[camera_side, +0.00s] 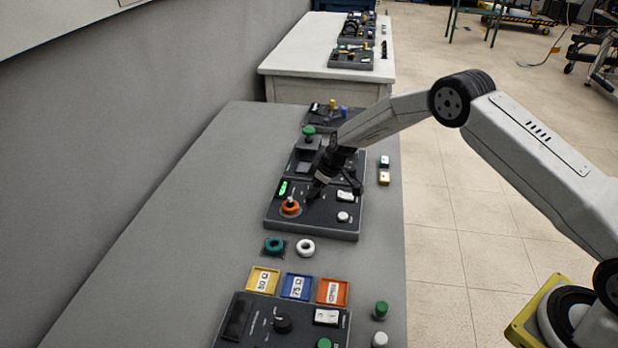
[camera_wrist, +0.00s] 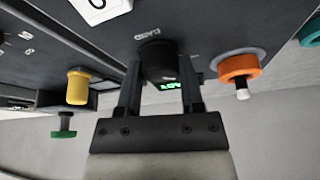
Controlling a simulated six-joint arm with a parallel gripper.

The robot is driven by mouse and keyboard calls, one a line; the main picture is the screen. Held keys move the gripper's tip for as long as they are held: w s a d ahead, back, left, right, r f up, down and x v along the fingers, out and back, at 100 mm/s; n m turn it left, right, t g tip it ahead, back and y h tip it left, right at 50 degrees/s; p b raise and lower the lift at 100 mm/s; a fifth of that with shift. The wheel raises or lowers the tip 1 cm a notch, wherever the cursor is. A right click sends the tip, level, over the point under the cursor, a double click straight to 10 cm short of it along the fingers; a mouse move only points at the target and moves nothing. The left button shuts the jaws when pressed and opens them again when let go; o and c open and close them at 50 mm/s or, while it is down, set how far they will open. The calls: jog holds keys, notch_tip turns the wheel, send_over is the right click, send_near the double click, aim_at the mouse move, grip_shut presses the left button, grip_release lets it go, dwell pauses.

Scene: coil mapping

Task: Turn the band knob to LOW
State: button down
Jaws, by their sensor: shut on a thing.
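The band knob (camera_wrist: 156,56) is a black round knob on the dark panel (camera_side: 325,222). In the wrist view it sits between the two fingers of my gripper (camera_wrist: 160,95), with small lettering beside it. My gripper is shut on the knob. In the side view my gripper (camera_side: 312,193) reaches down onto the panel, and its fingers mostly hide the knob. Which mark the knob points at cannot be read. A small green lit display (camera_wrist: 170,86) shows partly between the fingers; in the side view it is near the panel's upper left (camera_side: 283,188).
An orange ring (camera_side: 291,207) with a white-tipped peg is close beside my gripper, also in the wrist view (camera_wrist: 238,68). A white rocker switch (camera_side: 345,196) and a white button (camera_side: 343,216) are right. Teal (camera_side: 274,244) and white (camera_side: 305,247) rings lie in front. Coloured trays (camera_side: 297,287) are nearer.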

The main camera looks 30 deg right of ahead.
aim_at(327, 198)
jog(key=shift+c, duration=1.1)
grip_release()
jog(key=shift+r, duration=0.1)
jog(key=shift+v, duration=3.2)
jog(key=shift+s+d+r, duration=0.15)
jog(key=shift+s+r, duration=0.05)
jog(key=shift+r, duration=0.4)
